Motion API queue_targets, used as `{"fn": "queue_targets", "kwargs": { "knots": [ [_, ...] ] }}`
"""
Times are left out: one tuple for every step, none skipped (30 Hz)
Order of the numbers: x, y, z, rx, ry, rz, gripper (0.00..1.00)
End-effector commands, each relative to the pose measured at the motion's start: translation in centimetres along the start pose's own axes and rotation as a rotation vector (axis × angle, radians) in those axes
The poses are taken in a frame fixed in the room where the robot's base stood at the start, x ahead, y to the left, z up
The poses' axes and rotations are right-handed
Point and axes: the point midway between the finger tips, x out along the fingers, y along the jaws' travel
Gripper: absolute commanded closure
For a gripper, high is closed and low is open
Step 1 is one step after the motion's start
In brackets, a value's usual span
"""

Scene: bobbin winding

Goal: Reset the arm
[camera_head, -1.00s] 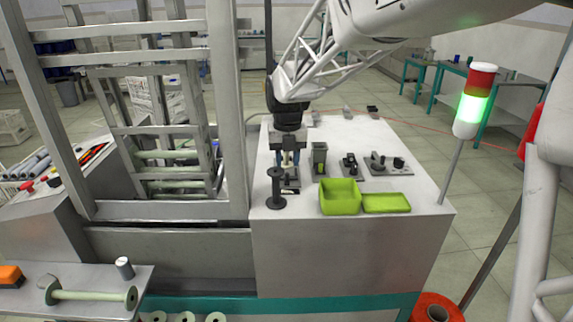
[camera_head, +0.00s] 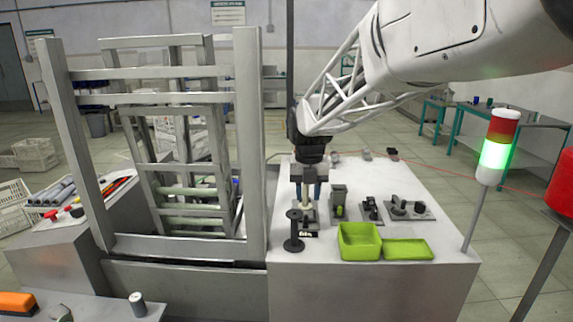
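My gripper (camera_head: 310,196) points straight down over the left part of the white workbench (camera_head: 350,290). Its two fingers stand to either side of a small pale upright piece (camera_head: 308,194) above a dark base plate. I cannot tell whether the fingers touch that piece. A black spool (camera_head: 293,230) stands upright in front of the gripper, apart from it. My arm comes in from the upper right.
A lime green bin (camera_head: 359,241) and its flat tray (camera_head: 408,249) lie front right. Small dark fixtures (camera_head: 372,208) stand right of my gripper. A metal frame (camera_head: 247,150) rises close on the left. A signal tower (camera_head: 495,148) glows green at right.

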Motion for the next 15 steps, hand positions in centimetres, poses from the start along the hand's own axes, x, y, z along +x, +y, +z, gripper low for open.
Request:
{"fn": "queue_targets", "kwargs": {
  "knots": [
    [-0.1, -0.2, -0.4, 0.025, -0.002, 0.000, 0.64],
    [-0.2, -0.3, -0.6, 0.046, -0.004, 0.001, 0.64],
    [-0.3, -0.5, -1.0, 0.078, -0.006, 0.001, 0.64],
    [-0.5, -0.6, -1.3, 0.105, -0.009, 0.002, 0.64],
    [-0.6, -0.8, -1.6, 0.134, -0.011, 0.002, 0.64],
    [-0.7, -1.0, -2.1, 0.178, -0.014, 0.003, 0.64],
    [-0.8, -1.2, -2.5, 0.213, -0.016, 0.004, 0.64],
    [-1.0, -1.4, -2.9, 0.249, -0.019, 0.005, 0.64],
    [-1.2, -1.7, -3.5, 0.299, -0.024, 0.007, 0.64],
    [-1.3, -1.9, -3.9, 0.338, -0.026, 0.008, 0.64],
    [-1.3, -2.1, -4.3, 0.378, -0.028, 0.009, 0.64],
    [-1.5, -2.4, -4.9, 0.432, -0.033, 0.012, 0.64],
    [-1.6, -2.6, -5.4, 0.472, -0.035, 0.014, 0.64],
    [-1.6, -2.8, -5.9, 0.513, -0.037, 0.015, 0.64],
    [-1.8, -3.1, -6.5, 0.567, -0.041, 0.018, 0.64]
  ]
}}
